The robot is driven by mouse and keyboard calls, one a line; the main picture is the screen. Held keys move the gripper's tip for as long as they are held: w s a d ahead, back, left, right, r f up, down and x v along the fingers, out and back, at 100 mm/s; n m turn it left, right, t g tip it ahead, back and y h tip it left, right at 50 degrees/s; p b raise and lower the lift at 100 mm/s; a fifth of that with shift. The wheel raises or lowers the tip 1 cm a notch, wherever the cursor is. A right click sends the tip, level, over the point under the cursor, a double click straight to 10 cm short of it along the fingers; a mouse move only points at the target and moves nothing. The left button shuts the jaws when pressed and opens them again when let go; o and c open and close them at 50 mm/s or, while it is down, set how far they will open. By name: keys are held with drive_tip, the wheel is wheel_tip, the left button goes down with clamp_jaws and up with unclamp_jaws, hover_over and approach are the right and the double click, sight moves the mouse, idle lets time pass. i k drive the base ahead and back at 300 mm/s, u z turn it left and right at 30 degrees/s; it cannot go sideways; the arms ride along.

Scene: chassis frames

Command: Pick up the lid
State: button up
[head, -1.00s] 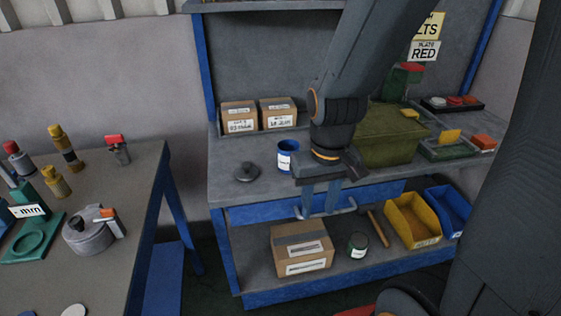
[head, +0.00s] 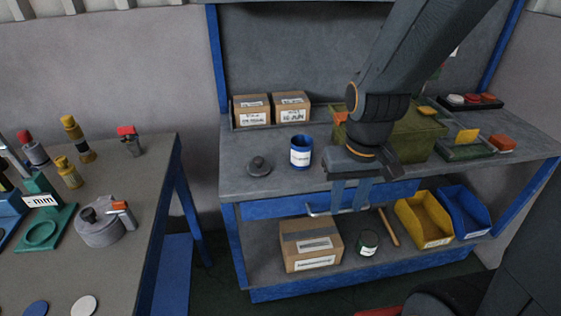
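The lid (head: 259,166), a dark grey disc with a round knob, lies on the grey top of the blue-framed workbench (head: 235,183), near its left front. A blue mug or can with a white label (head: 301,152) stands just right of it. My gripper (head: 349,198) points down in front of the bench edge, to the right of the lid and apart from it. Its two fingers are spread with nothing visible between them.
Two cardboard boxes (head: 272,109) stand behind the lid. A green bin (head: 405,140) is behind my arm. The lower shelf holds a box (head: 310,245), a dark can (head: 368,243) and yellow (head: 424,220) and blue bins (head: 463,211). A second table (head: 137,180) with tools stands left.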

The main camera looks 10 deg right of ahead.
sight(258, 167)
drive_tip(key=z, duration=0.25)
drive_tip(key=i, duration=0.3)
drive_tip(key=u, duration=0.95)
